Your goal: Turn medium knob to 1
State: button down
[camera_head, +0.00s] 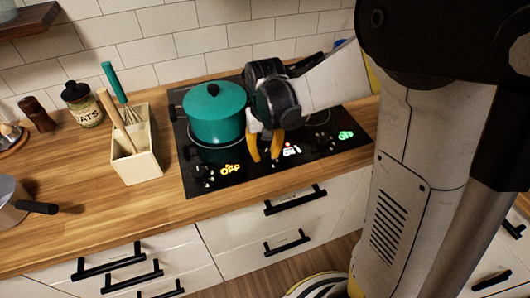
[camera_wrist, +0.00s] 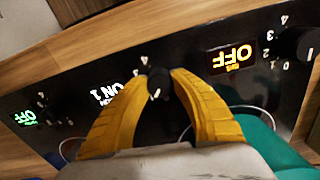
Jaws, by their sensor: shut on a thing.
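The black cooktop (camera_head: 300,172) has knobs and lit readouts along its front edge. My gripper (camera_head: 265,156) reaches down to it with two yellow fingers. In the wrist view, where the panel appears inverted, my gripper (camera_wrist: 162,80) is shut on the middle knob (camera_wrist: 158,88), a small black knob with a white pointer mark. The white readout (camera_wrist: 108,93) beside that knob shows ON 1. The yellow readout (camera_wrist: 231,58) shows OFF, and so does the green readout (camera_wrist: 25,118). Part of the middle knob is hidden by the fingers.
A teal pot (camera_head: 214,115) stands on the cooktop just left of my gripper. A cream utensil holder (camera_head: 137,160) and an oats jar (camera_head: 82,104) stand on the wooden counter (camera_head: 90,215) at left. A dark pan handle (camera_head: 36,207) sticks out at far left.

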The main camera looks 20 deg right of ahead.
aim_at(265, 152)
jog(key=c, duration=1)
grip_release()
jog(key=shift+c, duration=0.2)
jog(key=shift+r, duration=0.1)
notch_tip(265, 152, up, 12)
jog(key=s+n+t, duration=0.1)
jog(key=s+t, duration=0.6)
jog(key=s, duration=0.5)
jog(key=shift+s+r, duration=0.3)
jog(key=shift+s, duration=0.1)
